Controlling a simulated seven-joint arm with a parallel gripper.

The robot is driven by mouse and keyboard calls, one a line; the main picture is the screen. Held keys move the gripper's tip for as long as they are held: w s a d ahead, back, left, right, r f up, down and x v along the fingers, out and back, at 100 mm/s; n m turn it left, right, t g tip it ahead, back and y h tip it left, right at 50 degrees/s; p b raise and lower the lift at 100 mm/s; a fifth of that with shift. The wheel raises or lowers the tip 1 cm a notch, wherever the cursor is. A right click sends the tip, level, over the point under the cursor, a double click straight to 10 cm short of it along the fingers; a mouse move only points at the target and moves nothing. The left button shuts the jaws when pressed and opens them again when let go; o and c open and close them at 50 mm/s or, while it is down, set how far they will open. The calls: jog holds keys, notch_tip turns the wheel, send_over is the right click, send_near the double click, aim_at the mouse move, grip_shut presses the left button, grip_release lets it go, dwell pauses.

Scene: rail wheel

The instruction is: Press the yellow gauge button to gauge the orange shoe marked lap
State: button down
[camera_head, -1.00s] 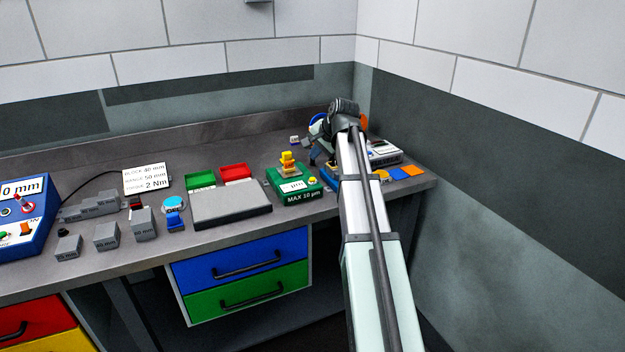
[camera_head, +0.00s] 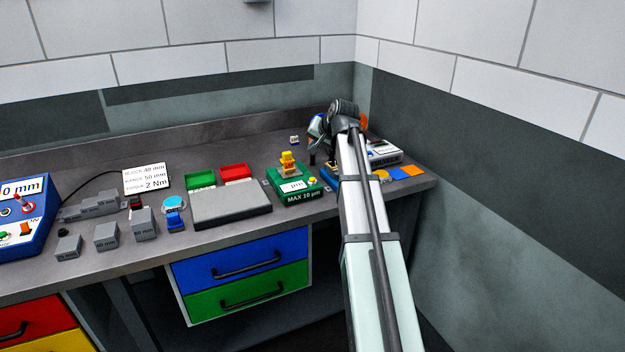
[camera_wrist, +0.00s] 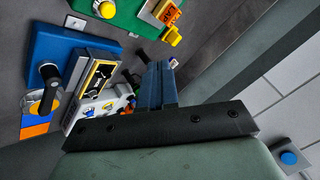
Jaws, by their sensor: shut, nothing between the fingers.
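The green gauge (camera_head: 294,186), marked MAX 10 µm, stands on the bench left of my arm. Its round yellow button (camera_head: 313,181) is on the right of its top; the button also shows in the wrist view (camera_wrist: 108,9). An orange shoe (camera_wrist: 168,12) with dark lettering sits on the gauge beside a yellow part (camera_wrist: 173,37); in the head view they show as a yellow-orange stack (camera_head: 288,163). The lettering is too small to read surely. My gripper (camera_wrist: 158,68) is shut and empty, apart from the button. My arm mostly hides it in the head view.
A blue unit (camera_wrist: 50,55) with a dark knob lies near my fingers. Right of my arm are a grey-white device (camera_head: 385,153) and orange squares (camera_head: 412,171). A grey plate (camera_head: 232,204) and green (camera_head: 201,180) and red (camera_head: 236,173) trays lie left of the gauge.

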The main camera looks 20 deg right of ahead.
aim_at(315, 180)
jog(key=shift+f, duration=4.2)
jog(key=shift+f, duration=0.25)
jog(key=shift+f, duration=0.2)
jog(key=shift+f, duration=0.5)
jog(key=shift+r, duration=0.9)
jog(key=shift+r, duration=0.1)
jog(key=shift+r, duration=2.45)
